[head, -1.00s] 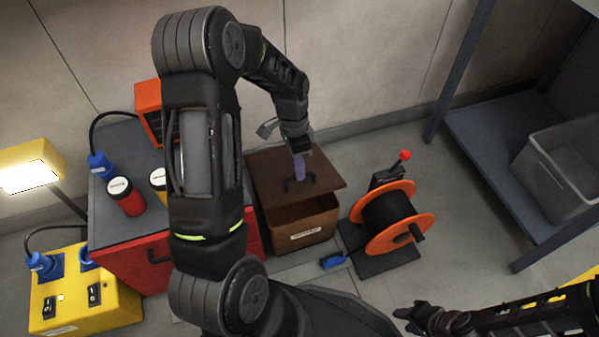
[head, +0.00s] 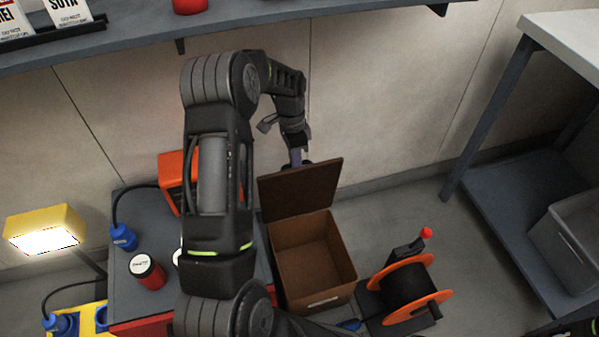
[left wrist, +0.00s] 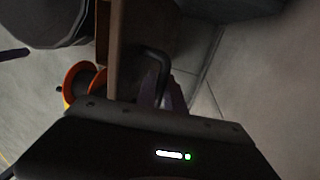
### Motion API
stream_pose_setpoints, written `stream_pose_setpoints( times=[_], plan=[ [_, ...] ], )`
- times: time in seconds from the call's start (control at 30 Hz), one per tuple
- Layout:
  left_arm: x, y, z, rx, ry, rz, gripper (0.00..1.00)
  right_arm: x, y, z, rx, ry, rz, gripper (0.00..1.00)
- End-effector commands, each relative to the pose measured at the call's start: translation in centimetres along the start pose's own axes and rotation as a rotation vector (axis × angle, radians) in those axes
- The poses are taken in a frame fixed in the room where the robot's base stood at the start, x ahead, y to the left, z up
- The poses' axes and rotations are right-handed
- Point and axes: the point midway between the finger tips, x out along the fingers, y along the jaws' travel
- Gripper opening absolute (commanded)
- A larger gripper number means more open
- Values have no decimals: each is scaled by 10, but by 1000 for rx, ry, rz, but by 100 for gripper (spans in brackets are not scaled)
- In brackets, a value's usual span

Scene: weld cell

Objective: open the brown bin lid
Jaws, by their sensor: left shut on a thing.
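The brown bin (head: 345,272) stands on the floor with its inside in view; it looks empty. Its brown lid (head: 302,190) is swung up steeply at the back edge of the bin, its underside facing me. My left gripper (head: 298,160) is behind the top of the lid, partly hidden by it. In the left wrist view the gripper (left wrist: 162,95) is shut on the dark lid handle (left wrist: 156,62), and the lid (left wrist: 117,45) appears nearly edge-on. My right gripper is out of view; only a dark bit of my right arm shows at the bottom right.
An orange cable reel (head: 402,290) stands to the right of the bin. A grey cabinet top with a red canister (head: 147,271) is to the left. A shelf (head: 250,38) runs across the top. A grey rack (head: 500,205) with a tub (head: 575,235) is at right.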

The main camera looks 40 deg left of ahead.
Motion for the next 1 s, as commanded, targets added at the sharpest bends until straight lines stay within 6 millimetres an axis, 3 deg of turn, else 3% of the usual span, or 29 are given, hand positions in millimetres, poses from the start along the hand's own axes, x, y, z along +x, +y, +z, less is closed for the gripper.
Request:
stream_pose_setpoints(
  times=[0.2,0.4,0.97,1.0],
  plan=[
    [2,-34,3,-5,-6,5,0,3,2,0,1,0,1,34],
    [2,-54,2,-4,-6,5,0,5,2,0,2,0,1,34],
    [0,-63,1,-2,-3,3,0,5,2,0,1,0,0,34],
    [0,-63,1,-2,-3,3,16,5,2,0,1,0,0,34]
  ],
)
